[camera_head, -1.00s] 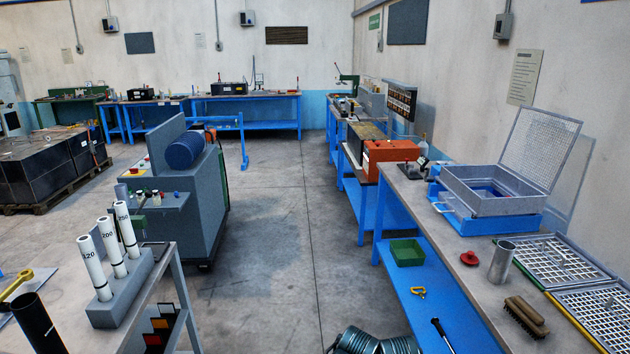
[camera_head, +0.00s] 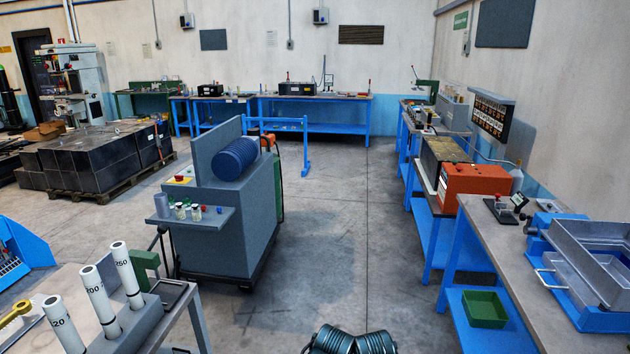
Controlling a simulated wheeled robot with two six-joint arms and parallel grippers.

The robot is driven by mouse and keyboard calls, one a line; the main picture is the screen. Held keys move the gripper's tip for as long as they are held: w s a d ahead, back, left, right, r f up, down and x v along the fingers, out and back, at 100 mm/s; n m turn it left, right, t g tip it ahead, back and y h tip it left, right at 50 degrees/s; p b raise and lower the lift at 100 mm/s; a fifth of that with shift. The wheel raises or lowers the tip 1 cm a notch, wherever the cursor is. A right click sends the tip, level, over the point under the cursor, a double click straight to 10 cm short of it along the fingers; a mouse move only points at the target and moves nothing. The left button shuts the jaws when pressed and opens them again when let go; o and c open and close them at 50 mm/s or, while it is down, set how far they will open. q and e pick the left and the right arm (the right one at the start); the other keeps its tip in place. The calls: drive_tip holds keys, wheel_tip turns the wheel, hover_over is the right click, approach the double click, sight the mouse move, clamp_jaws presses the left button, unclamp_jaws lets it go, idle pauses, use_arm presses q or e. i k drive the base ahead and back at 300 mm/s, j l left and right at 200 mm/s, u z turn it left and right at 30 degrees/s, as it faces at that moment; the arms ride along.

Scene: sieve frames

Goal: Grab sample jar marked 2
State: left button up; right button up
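Two small sample jars with pale labels, a left one (camera_head: 180,211) and a right one (camera_head: 195,213), stand close together on the grey side shelf (camera_head: 212,222) of the grey machine in the camera_head view. Their markings are too small to read, so I cannot tell which jar is marked 2. A blue-grey cylinder (camera_head: 161,205) stands to their left.
The grey machine (camera_head: 240,230) with a blue drum stands on open floor. A near-left table holds white tubes (camera_head: 97,298) in a grey block. The floor (camera_head: 330,240) between the machine and the right-hand blue bench (camera_head: 452,270) is clear.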

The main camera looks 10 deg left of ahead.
sight(186, 201)
drive_tip(key=i+l+u, duration=0.25)
drive_tip(key=i+u, duration=0.25)
drive_tip(key=i, duration=0.2)
drive_tip(key=i+l+u, duration=0.5)
drive_tip(key=i, duration=0.2)
drive_tip(key=i+l+u, duration=0.5)
drive_tip(key=l, duration=0.3)
drive_tip(key=i+l+u, duration=0.5)
drive_tip(key=l, duration=0.45)
drive_tip(key=k+j, duration=0.05)
drive_tip(key=k, duration=0.05)
